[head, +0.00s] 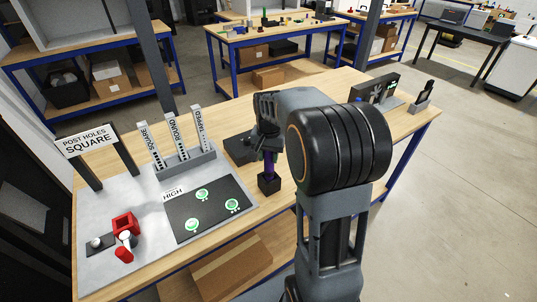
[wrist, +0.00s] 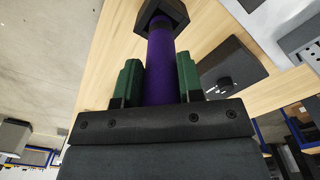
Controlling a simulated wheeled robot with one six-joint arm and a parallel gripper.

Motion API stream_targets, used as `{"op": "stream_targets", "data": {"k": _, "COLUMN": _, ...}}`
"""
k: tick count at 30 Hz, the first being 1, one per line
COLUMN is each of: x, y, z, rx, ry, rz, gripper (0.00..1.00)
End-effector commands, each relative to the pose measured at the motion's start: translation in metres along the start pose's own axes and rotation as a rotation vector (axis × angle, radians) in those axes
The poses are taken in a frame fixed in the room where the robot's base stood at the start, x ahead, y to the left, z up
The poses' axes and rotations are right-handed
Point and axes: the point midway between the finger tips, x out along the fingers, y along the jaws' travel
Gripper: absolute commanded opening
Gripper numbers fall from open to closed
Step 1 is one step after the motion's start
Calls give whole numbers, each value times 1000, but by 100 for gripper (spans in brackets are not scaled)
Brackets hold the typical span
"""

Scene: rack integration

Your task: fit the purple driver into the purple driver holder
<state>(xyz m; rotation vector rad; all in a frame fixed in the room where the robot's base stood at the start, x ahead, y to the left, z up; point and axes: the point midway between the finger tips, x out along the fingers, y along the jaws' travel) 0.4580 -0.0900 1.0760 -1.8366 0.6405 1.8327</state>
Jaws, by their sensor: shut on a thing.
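My gripper (head: 267,140) is shut on the purple driver (wrist: 160,62), with its green finger pads on either side of the shaft in the wrist view. In the head view the purple shaft (head: 268,163) points down below my gripper, roughly upright. A black block (head: 269,183) is at its lower end; it also shows in the wrist view (wrist: 177,12). I cannot tell whether this block is part of the driver or a holder around it. A low dark box (head: 238,149) with a round dark spot on top (wrist: 224,83) stands beside the driver; no purple holder is clearly visible.
A grey rack (head: 185,163) with labelled upright strips stands to the left. In front of it is a dark mat (head: 211,211) with green-and-white round marks. A red part (head: 125,223) lies farther left. Dark devices (head: 380,91) stand at the table's right end, with bare wood between.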

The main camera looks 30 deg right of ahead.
Motion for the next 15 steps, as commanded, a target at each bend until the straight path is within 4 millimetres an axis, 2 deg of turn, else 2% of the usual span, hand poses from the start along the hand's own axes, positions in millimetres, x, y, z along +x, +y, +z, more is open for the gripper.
{"op": "stream_targets", "data": {"k": 15, "x": 14, "y": 0, "z": 0, "rx": 0, "ry": 2, "rz": -1, "gripper": 1}}
